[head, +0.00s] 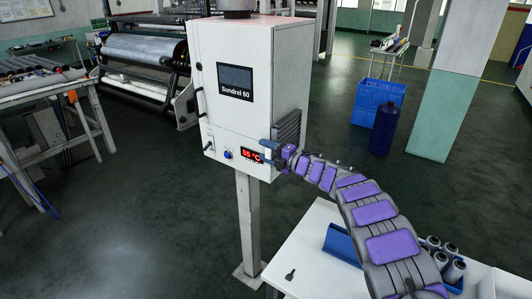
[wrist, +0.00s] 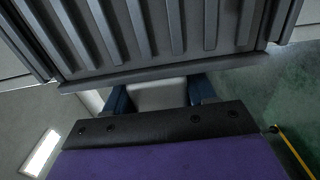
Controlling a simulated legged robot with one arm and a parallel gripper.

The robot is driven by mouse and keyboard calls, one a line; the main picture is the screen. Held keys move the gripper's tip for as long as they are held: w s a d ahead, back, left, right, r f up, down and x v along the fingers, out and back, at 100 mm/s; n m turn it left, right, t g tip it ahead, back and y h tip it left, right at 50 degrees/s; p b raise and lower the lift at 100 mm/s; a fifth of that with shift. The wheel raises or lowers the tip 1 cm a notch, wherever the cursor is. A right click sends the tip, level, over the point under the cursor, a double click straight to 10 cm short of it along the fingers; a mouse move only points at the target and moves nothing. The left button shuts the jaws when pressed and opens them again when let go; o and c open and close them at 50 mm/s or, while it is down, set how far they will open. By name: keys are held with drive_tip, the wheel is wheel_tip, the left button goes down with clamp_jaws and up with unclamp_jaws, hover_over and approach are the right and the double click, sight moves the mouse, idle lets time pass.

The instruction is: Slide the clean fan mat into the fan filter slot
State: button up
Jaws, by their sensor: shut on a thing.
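The white cabinet marked Sundrel 60 (head: 225,125) stands on a post, with a dark grey ribbed fan housing (head: 288,128) on its right side. The housing fills the top of the wrist view (wrist: 160,38). My gripper (head: 274,161) is at the housing's lower edge. In the wrist view its blue fingers (wrist: 158,94) are shut on a pale, flat piece, which I take to be the clean fan mat (wrist: 157,97). The mat's far end is hidden by the housing's edge, so I cannot tell how far it is in the slot. The slot opening is not visible.
A white table (head: 310,250) at the lower right holds a blue tray (head: 342,244) and several grey cylinders (head: 452,268). Open floor lies left of the post.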

drive_tip(key=shift+w+d+f, duration=0.1)
drive_tip(key=shift+d, duration=0.05)
drive_tip(key=o, duration=0.9)
drive_tip(key=shift+o, duration=0.6)
drive_tip(key=shift+w+d+f, duration=0.1)
drive_tip(key=shift+w, duration=0.05)
drive_tip(key=o, duration=0.3)
drive_tip(key=shift+d, duration=0.1)
drive_tip(key=shift+o, duration=0.2)
drive_tip(key=v, duration=1.7)
drive_tip(key=shift+s+p, duration=0.25)
drive_tip(key=shift+p, duration=0.15)
drive_tip(key=shift+w+d, duration=0.1)
drive_tip(key=shift+d, duration=0.05)
